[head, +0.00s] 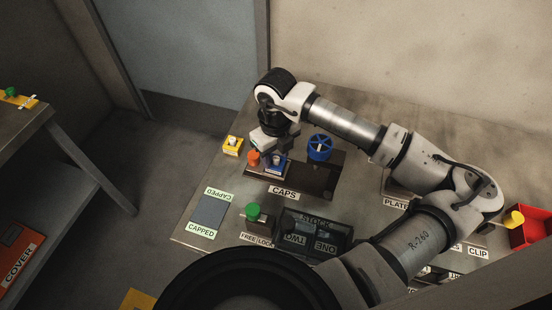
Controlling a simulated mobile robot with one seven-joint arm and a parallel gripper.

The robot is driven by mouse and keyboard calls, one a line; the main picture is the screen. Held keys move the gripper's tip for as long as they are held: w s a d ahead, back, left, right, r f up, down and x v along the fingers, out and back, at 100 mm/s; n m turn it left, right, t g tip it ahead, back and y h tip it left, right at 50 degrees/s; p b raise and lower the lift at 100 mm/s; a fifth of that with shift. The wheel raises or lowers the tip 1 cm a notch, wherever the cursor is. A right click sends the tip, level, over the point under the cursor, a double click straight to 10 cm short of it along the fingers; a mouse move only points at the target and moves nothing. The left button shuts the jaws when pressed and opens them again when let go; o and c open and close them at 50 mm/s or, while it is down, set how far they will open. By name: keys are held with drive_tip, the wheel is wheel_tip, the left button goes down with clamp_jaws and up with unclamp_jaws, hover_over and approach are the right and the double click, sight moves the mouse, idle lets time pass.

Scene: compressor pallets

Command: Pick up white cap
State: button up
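My arm reaches over the far part of the table, and my gripper (272,150) points down above the CAPS area. Its fingertips are small and partly hidden, so I cannot tell whether they are open. Just below it is a blue block (275,166) with a small whitish top that may be a white cap. An orange-red cap (253,158) stands just left of the gripper. A yellow block (233,148) with a small white piece on top (233,140) sits further left. I cannot tell which white piece is the cap.
A blue round handwheel-like part (320,148) stands close to the gripper's right. A green-topped part (253,211) and a dark STOCK tray (345,236) are nearer. A grey CAPPED pad (209,211) is bare. A red bin (530,229) is far right.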

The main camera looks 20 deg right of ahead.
sight(276, 158)
drive_tip(key=shift+s+f, duration=0.1)
drive_tip(key=shift+f, duration=0.15)
clamp_jaws()
drive_tip(key=shift+d+r, duration=0.1)
drive_tip(key=shift+r, duration=0.35)
wheel_tip(276, 158, up, 19)
drive_tip(key=b, duration=0.4)
drive_tip(key=shift+r, duration=0.15)
